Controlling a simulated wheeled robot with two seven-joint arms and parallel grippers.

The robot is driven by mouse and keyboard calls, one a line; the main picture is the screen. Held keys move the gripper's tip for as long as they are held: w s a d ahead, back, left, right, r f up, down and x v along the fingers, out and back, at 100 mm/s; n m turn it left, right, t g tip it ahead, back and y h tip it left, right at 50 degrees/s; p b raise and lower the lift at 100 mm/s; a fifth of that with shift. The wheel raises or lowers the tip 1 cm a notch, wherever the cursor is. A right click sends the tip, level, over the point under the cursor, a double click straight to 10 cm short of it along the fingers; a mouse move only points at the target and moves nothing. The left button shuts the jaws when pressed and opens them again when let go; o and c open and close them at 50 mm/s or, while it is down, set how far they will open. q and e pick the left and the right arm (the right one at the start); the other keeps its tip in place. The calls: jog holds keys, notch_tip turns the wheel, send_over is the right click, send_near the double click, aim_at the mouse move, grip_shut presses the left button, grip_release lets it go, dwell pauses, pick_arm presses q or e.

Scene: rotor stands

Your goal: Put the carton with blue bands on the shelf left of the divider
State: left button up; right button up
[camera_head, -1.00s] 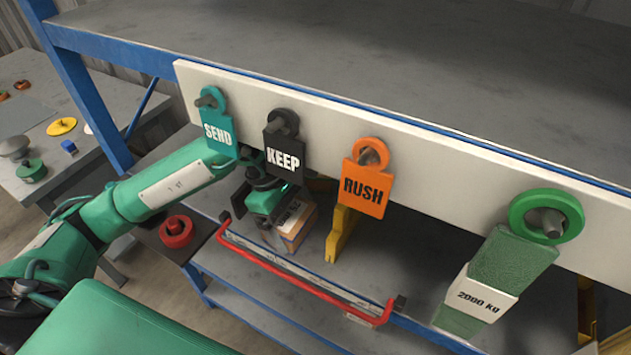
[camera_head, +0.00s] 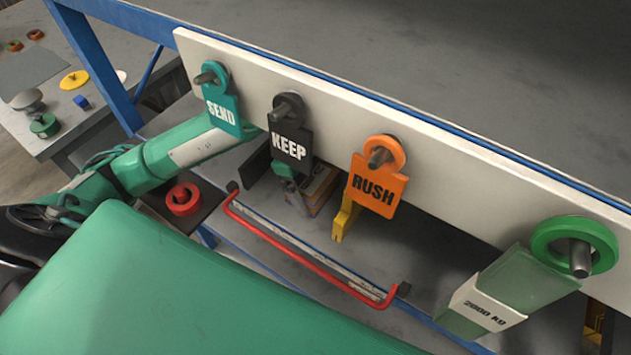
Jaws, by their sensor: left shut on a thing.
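A brown carton (camera_head: 322,187) is on or just above the grey shelf (camera_head: 425,255) under the white board, partly hidden by the KEEP tag and my gripper. I cannot make out its blue bands. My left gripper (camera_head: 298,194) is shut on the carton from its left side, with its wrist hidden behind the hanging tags. A yellow upright piece (camera_head: 344,217), which may be the divider, stands on the shelf just right of the carton. A dark upright plate (camera_head: 256,166) stands left of the gripper. My right gripper is not in view.
The white board (camera_head: 470,170) carries SEND (camera_head: 222,115), KEEP (camera_head: 292,146) and RUSH (camera_head: 374,190) tags and a green ring (camera_head: 556,238) in front of the shelf. A red rail (camera_head: 300,262) edges it. A red ring (camera_head: 183,199) lies left. Shelf right of the yellow piece looks clear.

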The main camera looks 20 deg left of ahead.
aim_at(312, 177)
pick_arm(q)
jog(key=o, duration=0.8)
jog(key=shift+w+f, duration=0.1)
jog(key=shift+o, duration=0.6)
jog(key=shift+a, duration=0.1)
jog(key=shift+r, duration=0.25)
jog(key=p+v, duration=0.1)
jog(key=v, duration=0.1)
jog(key=shift+a+r, duration=0.1)
jog(key=shift+r, duration=0.15)
jog(key=p+v, duration=0.1)
jog(key=v, duration=0.3)
jog(key=shift+p, duration=0.3)
jog(key=shift+a+r, duration=0.1)
jog(key=shift+r, duration=0.15)
jog(key=shift+a+r, duration=0.1)
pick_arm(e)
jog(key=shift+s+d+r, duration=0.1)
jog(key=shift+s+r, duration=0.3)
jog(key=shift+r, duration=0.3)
